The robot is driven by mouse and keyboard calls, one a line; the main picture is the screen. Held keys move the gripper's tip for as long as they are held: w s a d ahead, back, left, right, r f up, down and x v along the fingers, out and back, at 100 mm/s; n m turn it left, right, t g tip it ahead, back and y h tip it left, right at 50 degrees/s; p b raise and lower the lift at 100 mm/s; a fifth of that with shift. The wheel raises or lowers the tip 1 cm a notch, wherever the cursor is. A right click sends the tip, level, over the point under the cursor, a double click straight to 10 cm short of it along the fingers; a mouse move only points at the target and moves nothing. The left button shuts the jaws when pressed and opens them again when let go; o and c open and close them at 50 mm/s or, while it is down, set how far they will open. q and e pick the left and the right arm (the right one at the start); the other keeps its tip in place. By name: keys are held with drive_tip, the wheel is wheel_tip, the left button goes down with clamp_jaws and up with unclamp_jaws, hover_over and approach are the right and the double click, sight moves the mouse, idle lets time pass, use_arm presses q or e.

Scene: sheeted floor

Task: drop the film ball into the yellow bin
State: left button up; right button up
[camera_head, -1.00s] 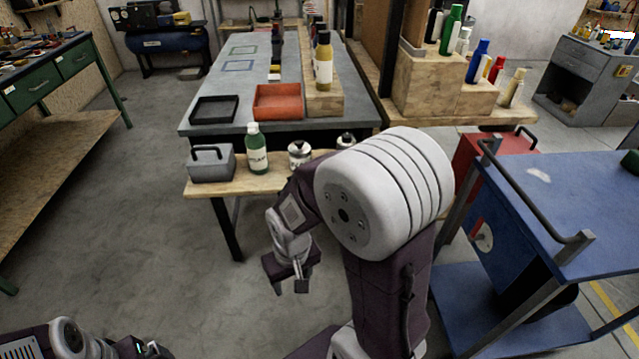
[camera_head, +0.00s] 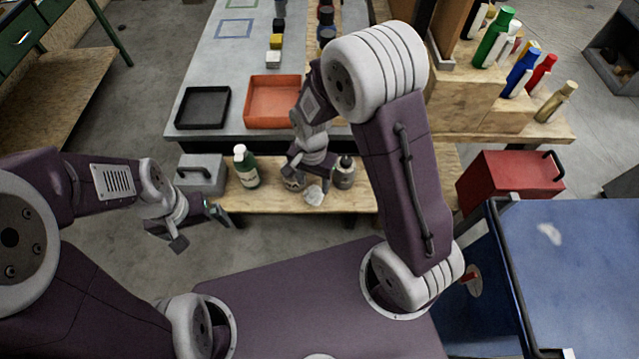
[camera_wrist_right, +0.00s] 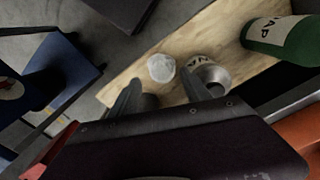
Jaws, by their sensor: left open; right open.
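The film ball (camera_head: 314,195), a pale crumpled lump, lies on the low wooden bench near its front edge. In the right wrist view the ball (camera_wrist_right: 161,67) lies just beyond and between my fingertips. My right gripper (camera_head: 311,182) is open and empty, pointing down over the bench close to the ball; it also shows in the wrist view (camera_wrist_right: 161,88). I cannot tell whether a finger touches the ball. My left gripper (camera_head: 203,229) is open and empty, over the floor in front of the bench's left end. I see no yellow bin in these views.
On the bench (camera_head: 258,200) stand a grey toolbox (camera_head: 201,174), a green bottle (camera_head: 246,167), a jar (camera_head: 344,174) and a metal can (camera_wrist_right: 210,74) beside the ball. Black (camera_head: 203,107) and orange (camera_head: 272,101) trays lie behind. A blue cart (camera_head: 590,260) stands right.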

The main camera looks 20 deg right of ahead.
sight(314, 191)
wheel_tip(314, 191, down, 3)
drive_tip(key=shift+d+r, duration=0.1)
drive_tip(key=shift+d, duration=0.05)
drive_tip(key=shift+w+d+f, duration=0.15)
drive_tip(key=shift+w+f, duration=0.05)
drive_tip(key=shift+w, duration=0.05)
drive_tip(key=shift+f, duration=0.3)
drive_tip(key=f, duration=0.4)
drive_tip(key=shift+s+a+b, duration=0.2)
drive_tip(key=shift+a+b, duration=0.05)
drive_tip(key=shift+b, duration=0.05)
drive_tip(key=shift+w+f, duration=0.2)
drive_tip(key=shift+f, duration=0.05)
drive_tip(key=shift+r, duration=0.1)
drive_tip(key=c, duration=1.2)
